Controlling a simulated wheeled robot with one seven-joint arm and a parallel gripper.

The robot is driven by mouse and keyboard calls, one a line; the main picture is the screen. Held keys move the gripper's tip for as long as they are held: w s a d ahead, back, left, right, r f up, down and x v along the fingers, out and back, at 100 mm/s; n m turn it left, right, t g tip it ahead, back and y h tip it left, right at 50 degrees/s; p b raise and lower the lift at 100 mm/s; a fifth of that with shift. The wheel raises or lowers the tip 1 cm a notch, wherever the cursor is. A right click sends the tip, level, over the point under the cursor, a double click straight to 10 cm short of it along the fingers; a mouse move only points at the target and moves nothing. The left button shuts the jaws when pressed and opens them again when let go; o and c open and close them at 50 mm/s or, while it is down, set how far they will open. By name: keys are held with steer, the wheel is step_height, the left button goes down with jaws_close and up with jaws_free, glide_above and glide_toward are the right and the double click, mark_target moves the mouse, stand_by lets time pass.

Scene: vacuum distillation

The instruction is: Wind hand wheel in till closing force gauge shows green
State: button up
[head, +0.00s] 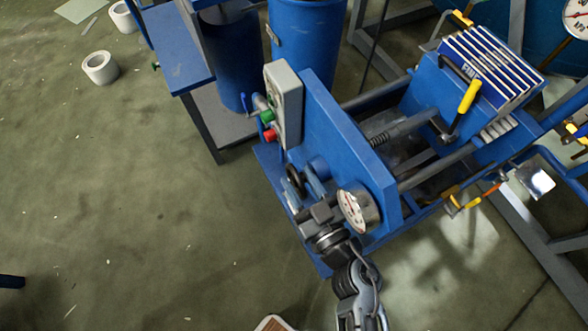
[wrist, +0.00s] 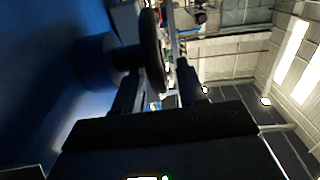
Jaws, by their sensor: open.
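The hand wheel (head: 294,177) is a small black wheel on the front plate of the blue press (head: 345,150). In the wrist view the hand wheel (wrist: 151,50) shows nearly edge-on, on a dark hub at the left. My gripper (head: 303,190) is open at the wheel. In the wrist view the two fingers of my gripper (wrist: 158,88) stand either side of the wheel's near rim, with a gap on the right side. I cannot tell whether the left finger touches it. The closing force gauge (head: 352,207) is a round white dial beside my wrist; its needle reading is too small to tell.
A grey control box (head: 285,98) with green and red buttons stands above the wheel. Blue drums (head: 303,45) and a blue bench (head: 172,50) are behind. White rolls (head: 100,67) lie on the floor, which is open at the left.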

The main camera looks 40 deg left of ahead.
steer(key=shift+x, duration=1.4)
jaws_close()
